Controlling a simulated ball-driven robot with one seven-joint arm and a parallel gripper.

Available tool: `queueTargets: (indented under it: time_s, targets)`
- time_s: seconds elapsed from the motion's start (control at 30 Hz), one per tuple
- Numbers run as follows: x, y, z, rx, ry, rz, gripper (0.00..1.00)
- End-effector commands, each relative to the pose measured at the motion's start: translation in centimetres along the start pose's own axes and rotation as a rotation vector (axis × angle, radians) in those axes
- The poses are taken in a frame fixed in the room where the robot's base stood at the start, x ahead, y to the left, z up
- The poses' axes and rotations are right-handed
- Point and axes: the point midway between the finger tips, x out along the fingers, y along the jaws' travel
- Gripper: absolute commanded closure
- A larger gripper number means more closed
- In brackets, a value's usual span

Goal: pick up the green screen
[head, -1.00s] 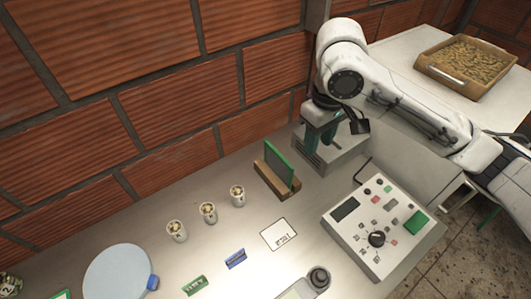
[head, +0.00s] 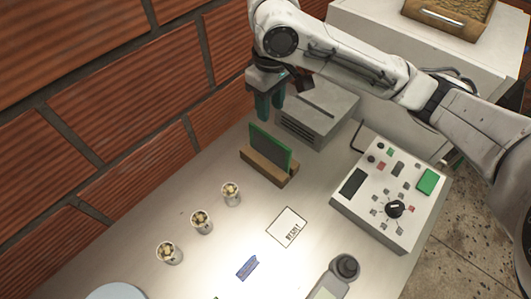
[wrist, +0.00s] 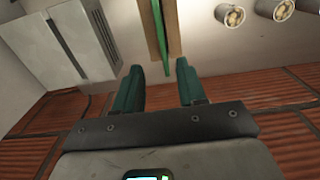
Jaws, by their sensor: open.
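The green screen (head: 270,147) is a thin dark panel with a green frame. It stands upright in a slotted wooden block (head: 264,168) on the table near the brick wall. In the wrist view, my gripper (wrist: 160,70) is open and empty, with the screen's near end ahead of the gap between the fingers.
A grey vented box (head: 318,112) stands right behind the screen. A control panel (head: 392,195) with knobs is at right. Several cups (head: 200,221) line the wall side. A white card (head: 287,227) and a blue clip (head: 247,267) lie in front. A brick wall bounds the left.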

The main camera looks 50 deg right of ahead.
Motion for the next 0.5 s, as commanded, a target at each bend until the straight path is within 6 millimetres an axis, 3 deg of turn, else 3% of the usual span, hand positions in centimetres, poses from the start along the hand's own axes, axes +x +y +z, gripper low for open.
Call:
queueTargets:
  time_s: [0.1,0.37,0.5]
  targets:
    - [2.1,0.0,0.0,0.0,0.0,0.0,0.6]
    - [4.2,0.0,0.0,0.002,-0.001,-0.001,0.6]
    - [6.2,-0.1,0.1,0.002,-0.003,-0.004,0.6]
